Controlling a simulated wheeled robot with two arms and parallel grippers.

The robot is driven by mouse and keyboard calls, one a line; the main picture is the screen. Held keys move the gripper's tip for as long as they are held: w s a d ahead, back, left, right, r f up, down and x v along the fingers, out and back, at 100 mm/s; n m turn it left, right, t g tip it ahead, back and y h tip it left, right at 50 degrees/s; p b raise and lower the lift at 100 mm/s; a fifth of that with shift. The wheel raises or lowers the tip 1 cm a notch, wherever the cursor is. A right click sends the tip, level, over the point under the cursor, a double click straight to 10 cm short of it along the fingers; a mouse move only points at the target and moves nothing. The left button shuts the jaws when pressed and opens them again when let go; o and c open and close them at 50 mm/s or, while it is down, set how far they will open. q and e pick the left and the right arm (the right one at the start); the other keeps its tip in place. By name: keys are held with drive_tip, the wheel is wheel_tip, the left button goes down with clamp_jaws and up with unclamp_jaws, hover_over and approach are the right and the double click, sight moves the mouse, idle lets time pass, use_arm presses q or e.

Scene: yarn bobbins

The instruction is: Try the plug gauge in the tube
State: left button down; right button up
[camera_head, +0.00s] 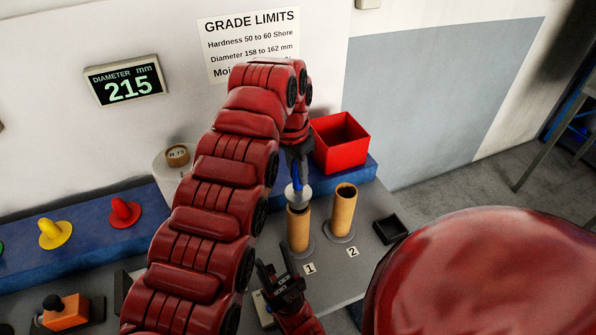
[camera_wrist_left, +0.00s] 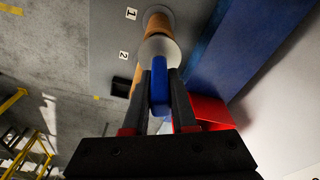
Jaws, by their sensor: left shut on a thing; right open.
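The plug gauge has a blue handle (camera_head: 297,186) and a pale round end (camera_head: 298,198). My left gripper (camera_head: 297,168) is shut on the handle and holds the gauge upright over brown tube 1 (camera_head: 299,232). The pale end is at the tube's top; I cannot tell whether it touches or enters. The left wrist view shows the blue handle (camera_wrist_left: 159,85) between the fingers, with the pale end covering part of the tubes. Brown tube 2 (camera_head: 343,212) stands to the right, its dark top opening visible. My right gripper (camera_head: 277,272) is open and empty, low in front of tube 1.
A red bin (camera_head: 341,150) stands behind on the blue ledge. A small black tray (camera_head: 391,229) lies right of tube 2. Yellow (camera_head: 54,234) and red (camera_head: 124,212) pegs stand at left. A wall display (camera_head: 126,82) reads 215 mm.

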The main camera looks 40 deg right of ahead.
use_arm(q)
drive_tip(key=shift+f+b, duration=0.75)
drive_tip(key=shift+f, duration=0.1)
idle(1.1)
drive_tip(key=shift+r, duration=0.15)
drive_tip(key=shift+r+p, duration=0.35)
drive_tip(key=shift+p, duration=0.2)
drive_tip(key=shift+r+p, duration=3.3)
drive_tip(key=shift+p, duration=0.05)
drive_tip(key=shift+f, duration=0.1)
